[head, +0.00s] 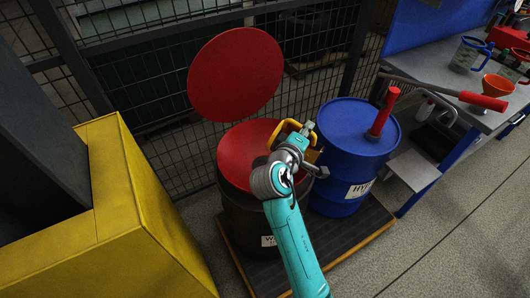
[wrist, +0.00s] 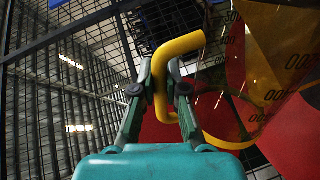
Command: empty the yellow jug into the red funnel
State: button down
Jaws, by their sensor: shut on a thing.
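The red funnel (head: 236,158) sits on top of a dark drum, with its round red lid (head: 235,75) raised behind it. My gripper (head: 303,138) is at the funnel's right side, by the blue drum. It is shut on the handle of the yellow jug (head: 313,156). In the wrist view my gripper (wrist: 163,88) has its fingers on both sides of the yellow handle (wrist: 184,46). The jug's see-through body (wrist: 282,45) with dark scale marks shows at right, with red surfaces behind it. The jug's spout, exact tilt and contents cannot be made out.
A blue drum (head: 345,185) with a red-handled pump (head: 381,118) stands close right of the funnel. Both drums are on a pallet (head: 340,258). A yellow cabinet (head: 130,230) is at left, mesh fencing behind. A bench (head: 440,70) with jugs and an orange funnel is at right.

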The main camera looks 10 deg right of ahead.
aim_at(295, 125)
jog(key=shift+w+a+f+n+p, duration=0.35)
jog(key=shift+w+a+n, duration=0.05)
jog(key=shift+w+a, duration=0.25)
dwell(0.6)
jog(key=shift+w+a+r+n, duration=0.5)
jog(key=shift+a, duration=0.1)
dwell(1.1)
